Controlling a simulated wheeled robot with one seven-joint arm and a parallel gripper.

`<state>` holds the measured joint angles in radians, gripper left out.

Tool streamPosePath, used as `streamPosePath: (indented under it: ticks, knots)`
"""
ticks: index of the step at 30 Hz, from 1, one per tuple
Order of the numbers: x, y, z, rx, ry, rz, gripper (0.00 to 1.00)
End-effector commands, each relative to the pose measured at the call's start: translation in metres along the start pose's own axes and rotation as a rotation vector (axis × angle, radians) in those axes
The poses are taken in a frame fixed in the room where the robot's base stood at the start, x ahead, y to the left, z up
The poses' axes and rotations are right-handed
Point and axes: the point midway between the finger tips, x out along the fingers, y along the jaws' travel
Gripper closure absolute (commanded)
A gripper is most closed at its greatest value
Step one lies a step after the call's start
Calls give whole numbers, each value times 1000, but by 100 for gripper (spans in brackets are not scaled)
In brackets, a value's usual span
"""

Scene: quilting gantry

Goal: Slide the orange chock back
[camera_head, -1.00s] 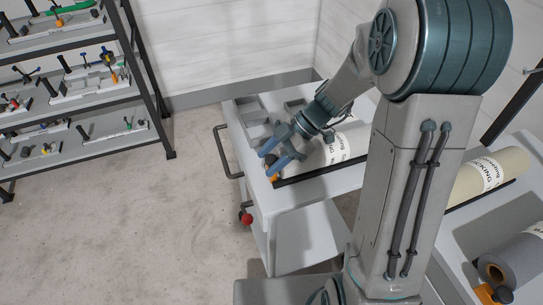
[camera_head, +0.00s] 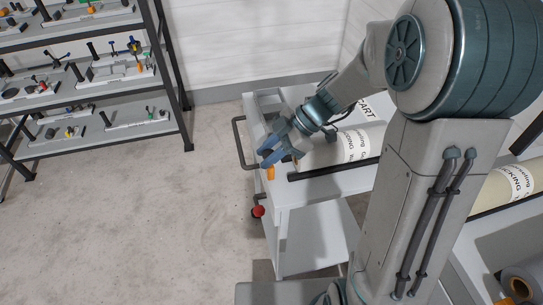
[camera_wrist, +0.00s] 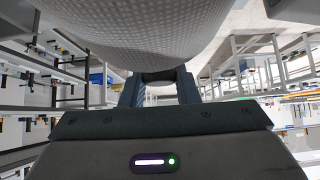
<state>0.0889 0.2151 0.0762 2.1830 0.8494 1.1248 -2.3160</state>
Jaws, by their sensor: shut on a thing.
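The orange chock (camera_head: 270,173) is at the left edge of the white cart's top, just left of the near end of a dark rail (camera_head: 330,170). Its orange part shows below my fingertips; the rest is hidden by them. My gripper (camera_head: 269,158) reaches down from the upper right and is shut on the chock. In the wrist view, both fingers of my gripper (camera_wrist: 160,90) are close together with a dark piece between them. The pale fabric roll (camera_head: 345,146) lies behind the rail; its dotted surface (camera_wrist: 150,30) fills the top of the wrist view.
The white cart (camera_head: 315,190) has a dark side handle (camera_head: 240,145) and a red knob (camera_head: 258,211). A shelf rack (camera_head: 100,90) with small tools stands at the left. More rolls (camera_head: 505,188) lie at the right. The floor at left is clear.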

Motion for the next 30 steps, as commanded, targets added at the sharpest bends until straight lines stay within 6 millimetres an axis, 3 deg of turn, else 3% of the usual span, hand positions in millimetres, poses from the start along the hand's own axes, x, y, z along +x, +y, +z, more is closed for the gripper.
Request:
streamPosePath:
  ticks: [7, 8, 9, 10, 20, 25, 30]
  knots:
    - [2, -1, -2, 1, 5, -5, 100]
    - [2, -1, -3, 0, 5, -5, 66]
    - [2, -1, -3, 0, 5, -6, 55]
    - [2, -1, -3, -1, 5, -6, 53]
    - [-2, 0, -2, 0, 3, -2, 53]
    - [-26, 0, -1, -1, 2, 1, 53]
    - [-65, 1, -1, 0, 2, 3, 53]
